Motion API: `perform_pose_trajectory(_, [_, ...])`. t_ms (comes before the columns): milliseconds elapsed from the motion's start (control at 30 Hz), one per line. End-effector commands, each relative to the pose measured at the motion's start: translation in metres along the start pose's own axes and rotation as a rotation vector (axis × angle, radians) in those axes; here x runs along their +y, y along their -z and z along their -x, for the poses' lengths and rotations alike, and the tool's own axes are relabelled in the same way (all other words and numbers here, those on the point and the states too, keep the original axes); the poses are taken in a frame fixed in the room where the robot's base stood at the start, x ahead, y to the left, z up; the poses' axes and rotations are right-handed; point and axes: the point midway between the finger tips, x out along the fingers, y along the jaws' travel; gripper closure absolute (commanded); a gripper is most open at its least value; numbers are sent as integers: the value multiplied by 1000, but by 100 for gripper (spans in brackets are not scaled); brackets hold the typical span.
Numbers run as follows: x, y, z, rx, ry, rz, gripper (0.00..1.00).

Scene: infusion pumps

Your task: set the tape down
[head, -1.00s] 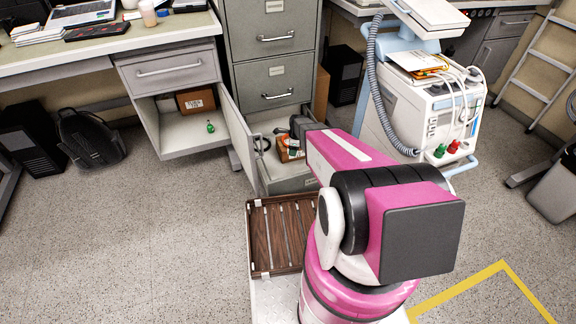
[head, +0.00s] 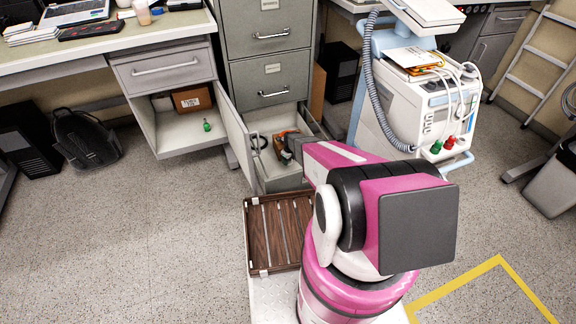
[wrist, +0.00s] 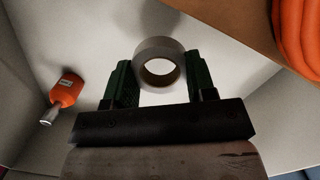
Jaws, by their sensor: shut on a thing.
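In the wrist view, a pale grey ring-shaped roll of tape (wrist: 160,66) sits between the two green fingers of my gripper (wrist: 160,78), which is shut on it. Beneath it is the pale floor of the open bottom drawer (wrist: 215,72). In the head view this drawer (head: 284,184) is pulled out of the grey filing cabinet, and my arm reaches into it from the right. The tape cannot be made out there. Whether the tape touches the drawer floor is not clear.
An orange bottle (wrist: 66,92) lies in the drawer left of my gripper. An orange coil (wrist: 297,35) in a brown box is at upper right. An open cabinet door (head: 236,137) stands left of the drawer, and a medical cart (head: 425,115) stands right.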

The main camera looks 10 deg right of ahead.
Motion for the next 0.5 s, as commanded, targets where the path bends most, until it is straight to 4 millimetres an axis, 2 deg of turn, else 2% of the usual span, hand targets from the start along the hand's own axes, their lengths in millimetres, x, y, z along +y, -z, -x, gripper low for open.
perform_pose_trajectory(333, [-1,4,-38,0,-1,1,72])
perform_pose_trajectory(500, [0,6,-44,-1,0,1,72])
